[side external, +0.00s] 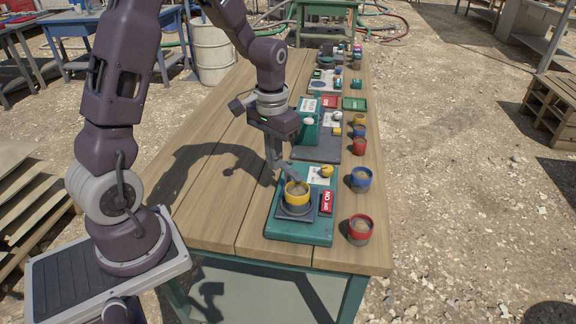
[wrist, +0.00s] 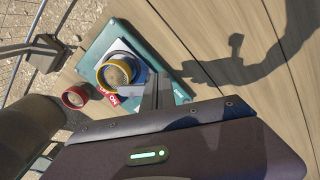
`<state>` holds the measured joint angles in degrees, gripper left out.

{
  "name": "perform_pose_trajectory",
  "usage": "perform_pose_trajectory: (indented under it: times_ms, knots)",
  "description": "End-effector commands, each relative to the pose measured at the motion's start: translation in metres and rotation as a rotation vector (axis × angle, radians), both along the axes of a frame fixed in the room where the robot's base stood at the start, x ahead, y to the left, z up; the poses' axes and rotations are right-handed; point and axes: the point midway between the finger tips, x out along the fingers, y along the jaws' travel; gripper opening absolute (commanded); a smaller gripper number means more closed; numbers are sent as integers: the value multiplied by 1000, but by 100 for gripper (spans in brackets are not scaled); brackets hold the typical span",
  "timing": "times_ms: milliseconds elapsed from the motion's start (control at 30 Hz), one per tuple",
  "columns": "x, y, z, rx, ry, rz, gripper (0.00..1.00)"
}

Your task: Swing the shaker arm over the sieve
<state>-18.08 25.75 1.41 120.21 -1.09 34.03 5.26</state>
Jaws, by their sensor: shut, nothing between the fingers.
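A teal machine base (side external: 290,236) stands at the near end of the table. On it, a dark square plate bears a yellow-rimmed cup (side external: 297,194) with brown contents, which I take for the sieve. The cup also shows in the wrist view (wrist: 117,73). A grey bar (side external: 288,174) slants from my fingertips toward the cup's far rim; I cannot tell if it is the shaker arm or part of my fingers. My gripper (side external: 274,165) is shut and empty, pointing down just beyond and left of the cup. Its grey fingers (wrist: 157,92) reach beside the cup in the wrist view.
A yellow knob (side external: 327,171) and a red ON sign (side external: 327,203) sit on the base's right side. A red-rimmed cup (side external: 360,229) and a blue cup (side external: 360,180) stand to the right. Another teal machine (side external: 306,122) stands beyond. The table's left side is clear.

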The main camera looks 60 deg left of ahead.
Motion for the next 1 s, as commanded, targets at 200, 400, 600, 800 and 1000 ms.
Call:
perform_pose_trajectory:
  times_ms: [200,400,600,800,1000]
  knots:
    - [1,1,0,0,0,0,0]
    - [3,2,0,0,0,0,0]
    - [-5,5,0,0,0,1,0]
    - [-7,5,10,1,-3,0,0]
    - [-7,5,31,1,-4,0,0]
